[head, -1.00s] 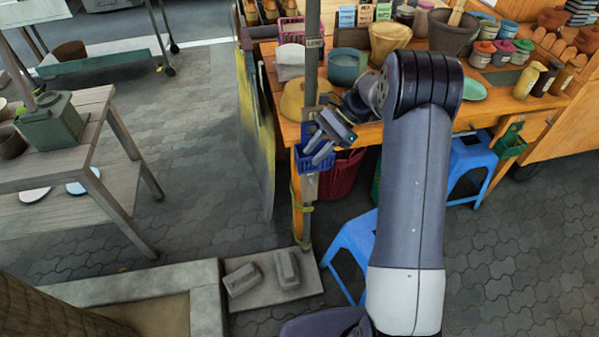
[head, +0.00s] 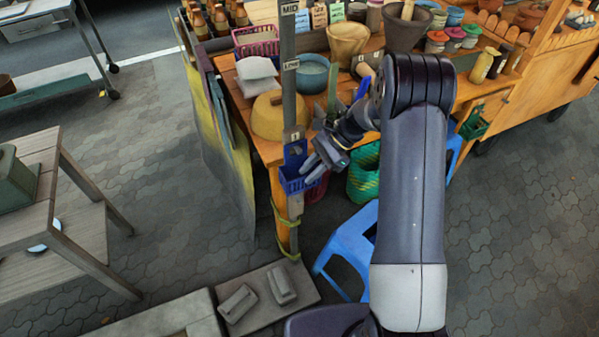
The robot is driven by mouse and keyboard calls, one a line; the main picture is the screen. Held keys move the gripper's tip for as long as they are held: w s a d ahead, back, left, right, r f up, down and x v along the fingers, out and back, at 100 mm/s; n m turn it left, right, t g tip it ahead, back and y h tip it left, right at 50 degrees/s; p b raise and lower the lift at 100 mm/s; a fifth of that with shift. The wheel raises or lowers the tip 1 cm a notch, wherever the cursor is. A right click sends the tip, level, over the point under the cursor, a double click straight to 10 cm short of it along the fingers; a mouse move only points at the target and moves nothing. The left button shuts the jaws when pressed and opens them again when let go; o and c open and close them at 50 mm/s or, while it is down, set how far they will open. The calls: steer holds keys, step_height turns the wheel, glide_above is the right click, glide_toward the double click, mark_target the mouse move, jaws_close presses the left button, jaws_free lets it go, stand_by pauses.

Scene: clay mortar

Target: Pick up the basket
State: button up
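A small blue basket (head: 291,183) hangs on the upright grey post at the table's front corner. A green woven basket (head: 362,184) stands on the ground below the table edge, partly behind my arm. A dark red basket (head: 318,187) shows only in part behind the blue one. A pink basket (head: 257,42) stands on the table. My gripper (head: 322,161) is just right of the blue basket and overlaps its edge in the picture; I cannot tell whether they touch. Its fingers look apart, with nothing seen between them.
The grey post (head: 289,80) rises beside the wooden table (head: 264,146), which is crowded with pots and mortars. A blue stool (head: 349,243) stands under my arm. A slab (head: 262,303) with two grey blocks lies at the post's foot. Open paving is at left.

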jaws_close()
steer(key=shift+s+r, duration=0.1)
steer(key=shift+r, duration=0.05)
stand_by(0.4)
steer(key=s+d+r, duration=0.5)
steer(key=s+r, duration=0.4)
steer(key=s, duration=0.3)
steer(key=shift+s+d, duration=0.2)
steer(key=shift+s, duration=0.15)
steer(key=shift+r, duration=0.1)
stand_by(0.3)
steer(key=s+d+p, duration=0.1)
steer(key=s+d, duration=0.3)
steer(key=s, duration=0.5)
steer(key=shift+s, duration=0.15)
stand_by(0.8)
